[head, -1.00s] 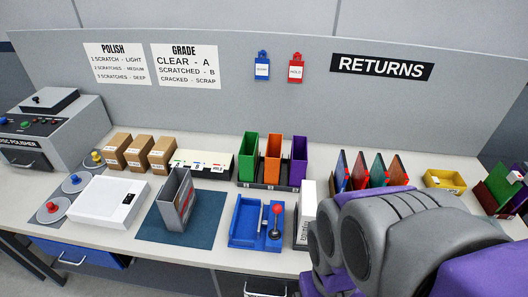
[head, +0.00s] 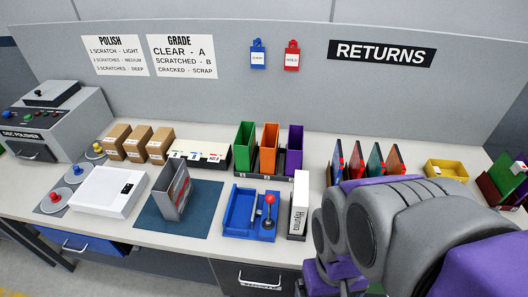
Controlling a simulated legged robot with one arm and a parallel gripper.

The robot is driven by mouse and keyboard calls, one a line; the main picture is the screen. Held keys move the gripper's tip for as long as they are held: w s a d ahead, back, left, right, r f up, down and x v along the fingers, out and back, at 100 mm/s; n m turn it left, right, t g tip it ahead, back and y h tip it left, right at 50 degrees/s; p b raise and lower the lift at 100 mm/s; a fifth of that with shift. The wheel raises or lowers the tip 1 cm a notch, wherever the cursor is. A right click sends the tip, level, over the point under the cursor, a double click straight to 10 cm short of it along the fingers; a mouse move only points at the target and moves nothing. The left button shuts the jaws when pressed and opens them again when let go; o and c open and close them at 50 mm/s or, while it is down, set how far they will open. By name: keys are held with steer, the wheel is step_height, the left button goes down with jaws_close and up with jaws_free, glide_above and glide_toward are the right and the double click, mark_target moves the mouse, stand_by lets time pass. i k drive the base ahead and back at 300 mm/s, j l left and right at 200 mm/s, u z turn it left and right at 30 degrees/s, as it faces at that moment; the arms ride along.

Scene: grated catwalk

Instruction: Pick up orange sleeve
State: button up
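The orange sleeve (head: 265,146) stands upright in a black holder (head: 283,175) near the back of the counter. It is between a green sleeve (head: 244,146) on its left and a purple sleeve (head: 291,150) on its right. My grey and purple arm fills the lower right of the head view, well to the right of the orange sleeve and apart from it. My gripper's fingers do not show.
In front of the holder is a blue tray (head: 240,208) with a red-knobbed lever. A white box (head: 299,204) stands close to my arm. A grey open case (head: 170,190) sits on a dark mat (head: 205,205). Several thin cases (head: 375,162) stand at right.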

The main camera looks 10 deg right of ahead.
mark_target(269, 144)
steer(key=i+j+z, duration=0.2)
steer(key=j, duration=0.2)
steer(key=i+j+z, duration=0.1)
steer(key=j+z, duration=0.15)
steer(key=j, duration=0.15)
steer(key=i+j+z, duration=0.2)
steer(key=j, duration=0.2)
steer(key=j+z, duration=0.25)
steer(key=j, duration=0.2)
